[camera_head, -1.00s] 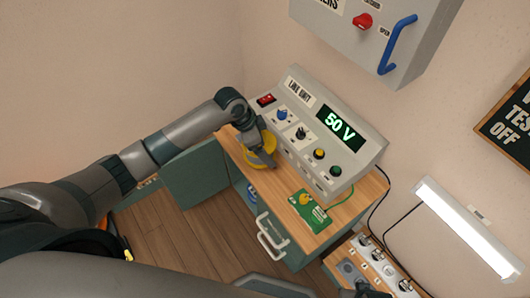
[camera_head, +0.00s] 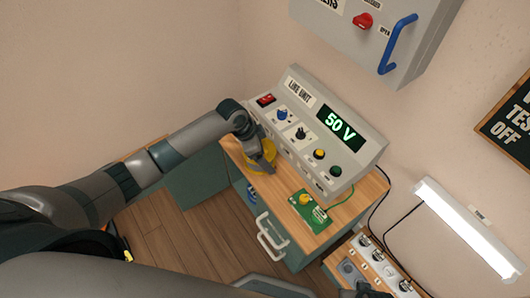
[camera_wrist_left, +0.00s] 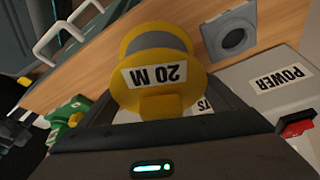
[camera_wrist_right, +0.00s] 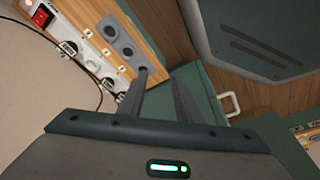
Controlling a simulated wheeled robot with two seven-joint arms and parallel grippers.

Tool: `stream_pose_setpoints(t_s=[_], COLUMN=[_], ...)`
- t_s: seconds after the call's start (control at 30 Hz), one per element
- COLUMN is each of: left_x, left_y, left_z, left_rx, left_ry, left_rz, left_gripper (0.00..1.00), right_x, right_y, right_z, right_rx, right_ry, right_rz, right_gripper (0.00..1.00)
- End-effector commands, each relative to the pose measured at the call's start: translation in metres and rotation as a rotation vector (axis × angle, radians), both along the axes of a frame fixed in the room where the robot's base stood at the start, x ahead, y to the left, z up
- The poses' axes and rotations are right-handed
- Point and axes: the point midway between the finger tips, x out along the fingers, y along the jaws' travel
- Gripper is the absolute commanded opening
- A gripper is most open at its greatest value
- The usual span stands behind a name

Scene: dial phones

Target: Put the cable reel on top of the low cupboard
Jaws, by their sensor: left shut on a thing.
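The cable reel (camera_head: 258,160) is yellow with a grey winding, and its "20 M" label shows in the left wrist view (camera_wrist_left: 158,75). My left gripper (camera_head: 267,164) is shut on the reel's yellow tab, at the wood-topped bench (camera_head: 233,151) in front of the line unit. I cannot tell whether the reel touches the bench top. A low green cupboard (camera_head: 200,180) stands to the left of the bench. Its top is largely hidden behind my left arm; a wooden strip (camera_head: 152,148) shows there. My right gripper (camera_wrist_right: 161,82) is open and empty in the right wrist view.
The grey line unit (camera_head: 318,130) reads 50 V and stands close behind the reel. A green board (camera_head: 310,212) with a yellow knob lies to the right on the bench. A white drawer handle (camera_head: 270,238) juts out in front. A socket strip (camera_head: 385,270) is at lower right.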

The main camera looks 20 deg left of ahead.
Motion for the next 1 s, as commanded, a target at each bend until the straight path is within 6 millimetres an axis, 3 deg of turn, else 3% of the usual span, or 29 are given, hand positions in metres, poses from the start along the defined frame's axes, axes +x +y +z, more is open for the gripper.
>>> stream_pose_setpoints(t_s=[0.1, 0.37, 0.57, 1.0], left_x=[0.0, 0.0, -0.001, -0.015], left_y=[0.0, 0.0, 0.004, 0.027], left_z=[-0.001, 0.001, 0.012, 0.078], left_rx=[0.0, 0.0, -0.001, 0.0], left_ry=[0.0, 0.0, -0.002, -0.002], left_rz=[0.0, 0.0, -0.001, -0.001], left_gripper=[1.0, 1.0, 1.0, 1.0], right_x=[0.0, 0.0, 0.001, -0.005], right_y=[0.0, 0.0, 0.0, -0.001], right_z=[0.0, 0.0, 0.001, -0.019], right_rx=[0.0, 0.0, 0.001, 0.001], right_ry=[0.001, 0.0, -0.006, 0.005], right_rz=[0.0, 0.0, 0.0, 0.0], right_gripper=[0.31, 0.31, 0.31, 0.31])
